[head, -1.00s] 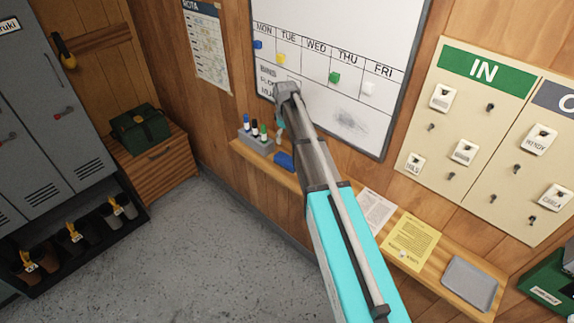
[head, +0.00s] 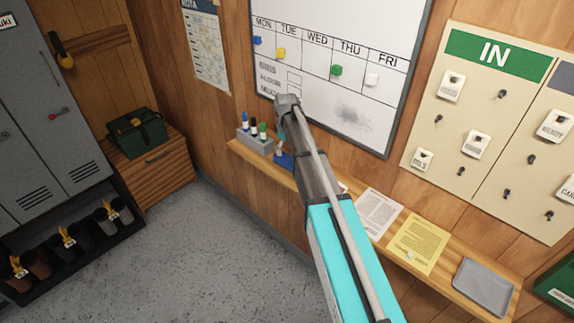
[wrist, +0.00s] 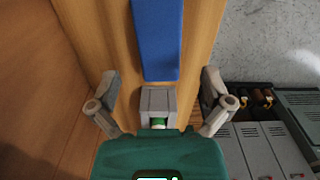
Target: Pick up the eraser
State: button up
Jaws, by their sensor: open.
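The blue eraser (head: 284,161) lies on the wooden wall shelf below the whiteboard, just right of the grey pen holder. My arm hides part of it in the head view. In the wrist view the eraser (wrist: 157,38) is a long blue block at the top centre. My gripper (wrist: 160,82) is open, its two fingers spread left and right with nothing held between them. The eraser's near end lies close to the line between the fingertips. In the head view the gripper (head: 281,145) is small, just above the shelf by the eraser, mostly hidden by my arm.
The grey pen holder (head: 255,141) with several markers stands close left of the eraser; it also shows in the wrist view (wrist: 158,100). The whiteboard (head: 345,60) is behind. Papers (head: 378,214) and a grey tray (head: 484,286) lie farther right on the shelf (head: 440,278).

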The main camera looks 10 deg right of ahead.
aim_at(287, 158)
jog(key=shift+f, duration=0.1)
dwell(0.3)
jog(key=shift+f+b, duration=2.55)
jog(key=shift+b, duration=0.05)
jog(key=c, duration=1.1)
jog(key=shift+r, duration=0.25)
notch_tip(287, 158, up, 2)
jog(key=p, duration=0.2)
jog(key=shift+r+p, duration=0.1)
jog(key=shift+p, duration=0.25)
jog(key=s+r+p, duration=0.3)
jog(key=s, duration=0.1)
jog(key=s+r+p, duration=0.4)
jog(key=s, duration=0.1)
jog(key=s+r+p, duration=0.3)
jog(key=s, duration=0.2)
jog(key=shift+r, duration=0.15)
